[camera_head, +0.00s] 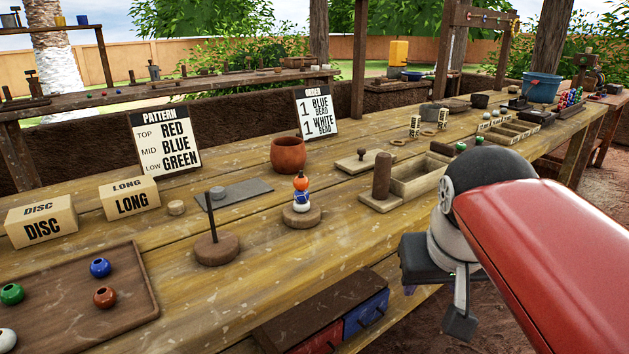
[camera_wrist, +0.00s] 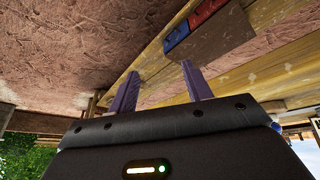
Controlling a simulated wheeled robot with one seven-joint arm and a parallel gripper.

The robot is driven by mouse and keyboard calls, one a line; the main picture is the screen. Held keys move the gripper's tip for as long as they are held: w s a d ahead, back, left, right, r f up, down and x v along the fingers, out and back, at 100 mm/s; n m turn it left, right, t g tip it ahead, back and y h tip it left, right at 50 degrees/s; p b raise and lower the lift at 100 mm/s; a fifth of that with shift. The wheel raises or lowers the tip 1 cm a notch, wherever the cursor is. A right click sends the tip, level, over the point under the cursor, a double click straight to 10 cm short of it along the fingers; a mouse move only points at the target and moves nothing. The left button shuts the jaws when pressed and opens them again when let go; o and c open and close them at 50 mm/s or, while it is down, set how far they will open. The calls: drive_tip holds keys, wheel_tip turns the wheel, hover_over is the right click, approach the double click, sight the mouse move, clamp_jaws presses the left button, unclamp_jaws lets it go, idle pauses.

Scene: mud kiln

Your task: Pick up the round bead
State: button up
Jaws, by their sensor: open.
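Several round beads lie on a brown wooden tray (camera_head: 60,325) at the lower left of the head view: a blue bead (camera_head: 100,268), a green bead (camera_head: 12,293), a red-brown bead (camera_head: 104,297) and a white bead (camera_head: 6,340), cut by the picture edge. Which one is meant, I cannot tell. My gripper (camera_head: 434,306) is at the bench's front edge, far right of the tray. In the wrist view my gripper (camera_wrist: 160,72) has its two purple fingers apart, with nothing between them.
A round-based peg (camera_head: 213,225), a base with stacked orange, blue and white pieces (camera_head: 302,214) and a clay pot (camera_head: 288,154) stand mid-bench. Boxes marked DISC (camera_head: 42,222) and LONG (camera_head: 130,199) stand behind the tray. Red and blue drawers (camera_head: 365,313) sit at the front edge.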

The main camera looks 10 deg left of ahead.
drive_tip(key=w+a+r+n+g+y, duration=0.1)
drive_tip(key=w+a+r, duration=0.35)
drive_tip(key=a, duration=0.25)
drive_tip(key=w+a+r+n+y, duration=0.1)
drive_tip(key=w+a+r+n, duration=0.15)
drive_tip(key=a+r, duration=0.3)
drive_tip(key=g+y, duration=0.2)
approach(303, 177)
drive_tip(key=f, duration=0.2)
drive_tip(key=shift+n, duration=0.35)
drive_tip(key=x, duration=0.4)
drive_tip(key=b+x, duration=0.1)
drive_tip(key=x, duration=0.2)
drive_tip(key=shift+w+a+r, duration=0.1)
drive_tip(key=shift+w+a, duration=0.05)
drive_tip(key=shift+a, duration=0.15)
drive_tip(key=c, duration=1.1)
